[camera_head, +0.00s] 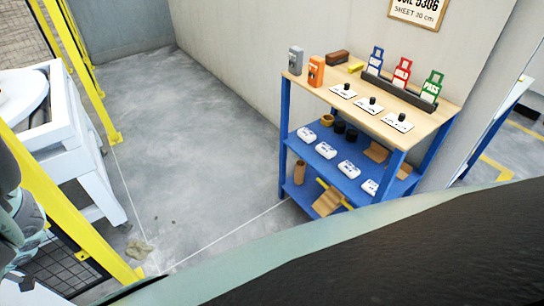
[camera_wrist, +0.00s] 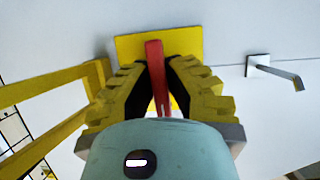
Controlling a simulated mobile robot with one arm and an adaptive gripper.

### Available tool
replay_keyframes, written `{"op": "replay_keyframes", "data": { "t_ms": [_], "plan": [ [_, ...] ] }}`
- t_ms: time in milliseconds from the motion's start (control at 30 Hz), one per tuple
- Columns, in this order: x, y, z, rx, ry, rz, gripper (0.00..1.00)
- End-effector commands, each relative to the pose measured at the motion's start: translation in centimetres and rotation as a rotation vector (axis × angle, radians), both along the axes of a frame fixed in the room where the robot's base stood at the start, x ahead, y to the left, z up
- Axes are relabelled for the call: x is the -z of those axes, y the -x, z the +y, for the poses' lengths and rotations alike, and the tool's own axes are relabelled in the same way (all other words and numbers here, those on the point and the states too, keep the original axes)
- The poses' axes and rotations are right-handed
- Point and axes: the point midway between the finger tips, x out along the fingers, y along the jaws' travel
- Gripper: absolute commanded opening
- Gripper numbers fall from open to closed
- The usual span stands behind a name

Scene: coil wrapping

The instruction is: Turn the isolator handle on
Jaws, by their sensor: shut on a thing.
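The isolator handle is a red bar (camera_wrist: 155,72) in the wrist view, in front of a yellow plate (camera_wrist: 189,44) on a pale wall. The bar stands roughly upright in the picture. My gripper (camera_wrist: 159,68) has its ridged yellow fingers on either side of the red bar and is shut on it. The lower part of the bar runs down between the fingers towards my wrist. The handle does not show in the head view.
A metal bracket (camera_wrist: 275,70) sticks out right of the plate. Yellow rails (camera_wrist: 55,87) stand at left.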

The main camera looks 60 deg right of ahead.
Motion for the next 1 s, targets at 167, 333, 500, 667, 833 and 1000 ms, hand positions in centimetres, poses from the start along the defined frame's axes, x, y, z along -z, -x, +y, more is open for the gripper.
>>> {"op": "replay_keyframes", "data": {
  "t_ms": [167, 333, 500, 667, 833, 1000],
  "plan": [
    [0.1, -0.05, -0.09, 0.002, -0.014, 0.036, 0.0],
    [0.05, -0.01, -0.09, 0.002, -0.018, 0.049, 0.0],
    [0.03, -0.01, -0.09, 0.003, -0.017, 0.05, 0.0],
    [0.04, -0.03, -0.07, 0.002, -0.017, 0.049, 0.15],
    [0.02, -0.02, -0.05, 0.002, -0.018, 0.048, 0.33],
    [0.02, -0.01, -0.05, 0.001, -0.016, 0.048, 0.42]
  ]
}}
